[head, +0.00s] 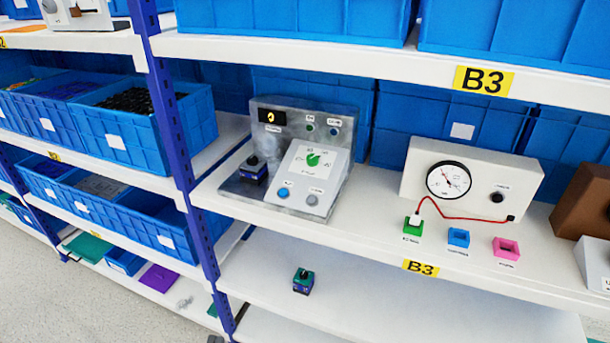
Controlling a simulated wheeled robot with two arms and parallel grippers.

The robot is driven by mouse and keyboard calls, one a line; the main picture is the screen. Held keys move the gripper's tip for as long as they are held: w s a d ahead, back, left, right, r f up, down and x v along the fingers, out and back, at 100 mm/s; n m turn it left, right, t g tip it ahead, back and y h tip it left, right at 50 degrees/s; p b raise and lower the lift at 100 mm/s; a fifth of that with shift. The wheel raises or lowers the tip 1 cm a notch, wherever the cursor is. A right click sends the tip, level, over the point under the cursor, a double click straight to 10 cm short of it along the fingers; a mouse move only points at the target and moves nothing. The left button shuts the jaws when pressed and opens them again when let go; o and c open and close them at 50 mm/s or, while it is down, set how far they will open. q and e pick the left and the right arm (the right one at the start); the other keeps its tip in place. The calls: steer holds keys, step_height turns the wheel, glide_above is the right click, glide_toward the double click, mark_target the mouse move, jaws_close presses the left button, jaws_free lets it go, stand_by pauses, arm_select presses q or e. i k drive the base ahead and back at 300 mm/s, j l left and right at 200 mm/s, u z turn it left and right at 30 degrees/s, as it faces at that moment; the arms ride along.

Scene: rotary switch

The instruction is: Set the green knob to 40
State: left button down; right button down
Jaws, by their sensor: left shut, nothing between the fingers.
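The green knob (313,160) sits on the white sloped panel (301,177) of a grey metal control box (345,172) on the B3 shelf. Small scale marks surround the knob, but they are too small to read, so I cannot tell its setting. A blue button and a grey button are below the knob. A small dark display (272,116) with a yellow character is at the box's upper left. Only a small dark tip, apparently my left gripper (215,339), shows at the bottom edge, shut, empty and far from the knob. My right gripper is not in view.
A dark switch block (254,170) stands left of the panel. A white gauge box (470,182) with a red cable is to the right, with green, blue and pink blocks before it. A blue upright post (172,115) and the upper shelf (350,53) bound the space.

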mark_target(311, 159)
steer(key=i+u, duration=0.2)
steer(key=u, duration=0.15)
steer(key=i+u, duration=0.2)
steer(key=u, duration=0.15)
steer(key=i+l+u, duration=0.1)
steer(key=u, duration=0.25)
steer(key=i, duration=0.15)
